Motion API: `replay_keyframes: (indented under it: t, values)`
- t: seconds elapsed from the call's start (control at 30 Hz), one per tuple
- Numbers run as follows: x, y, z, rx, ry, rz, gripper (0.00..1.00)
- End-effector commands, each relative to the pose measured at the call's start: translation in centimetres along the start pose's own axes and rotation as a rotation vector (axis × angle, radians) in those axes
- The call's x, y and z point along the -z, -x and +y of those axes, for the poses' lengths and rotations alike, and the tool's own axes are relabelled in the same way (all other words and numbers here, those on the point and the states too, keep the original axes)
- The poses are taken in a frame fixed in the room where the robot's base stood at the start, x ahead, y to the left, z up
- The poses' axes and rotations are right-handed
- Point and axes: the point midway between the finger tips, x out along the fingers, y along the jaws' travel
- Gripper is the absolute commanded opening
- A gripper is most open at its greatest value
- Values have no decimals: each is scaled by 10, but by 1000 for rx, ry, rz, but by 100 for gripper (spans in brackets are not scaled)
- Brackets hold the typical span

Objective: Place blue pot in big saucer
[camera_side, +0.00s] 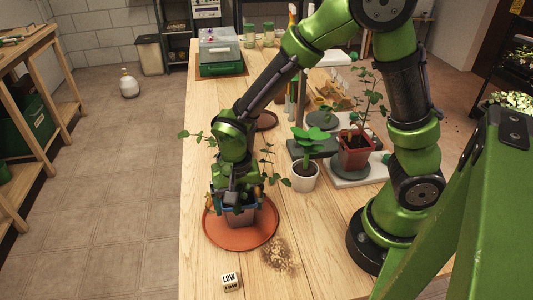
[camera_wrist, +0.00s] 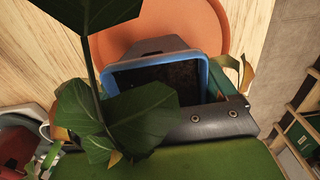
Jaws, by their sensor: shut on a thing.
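The blue pot (camera_side: 240,218) has a blue rim and a greyish body. It is upright within the outline of the big terracotta saucer (camera_side: 240,242) near the table's front left; I cannot tell whether its base touches the saucer. My gripper (camera_side: 236,200) is shut on the pot from above and hides part of it. In the wrist view the pot's blue rim (camera_wrist: 112,72) and dark soil show between the jaws (camera_wrist: 185,85), with the orange saucer (camera_wrist: 205,22) beyond. Large green leaves (camera_wrist: 140,115) cover the pot's left side there.
A white pot with a leafy plant (camera_side: 305,178) stands right of the saucer. A red pot (camera_side: 354,150) stands farther right. A smaller saucer (camera_side: 267,120) lies behind my gripper. Spilled soil (camera_side: 280,255) and a LOW block (camera_side: 230,281) lie in front.

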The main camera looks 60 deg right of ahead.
Motion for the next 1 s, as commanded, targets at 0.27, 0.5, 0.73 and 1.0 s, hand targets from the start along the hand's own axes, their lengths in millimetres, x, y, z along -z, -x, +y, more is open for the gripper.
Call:
replay_keyframes:
  t: [0.27,0.5,0.73,1.0]
  values:
    - [0,-1,0,1,1,0,47]
    - [0,-4,0,0,1,0,100]
    - [0,-2,0,1,1,0,100]
    - [1,39,-1,7,1,3,100]
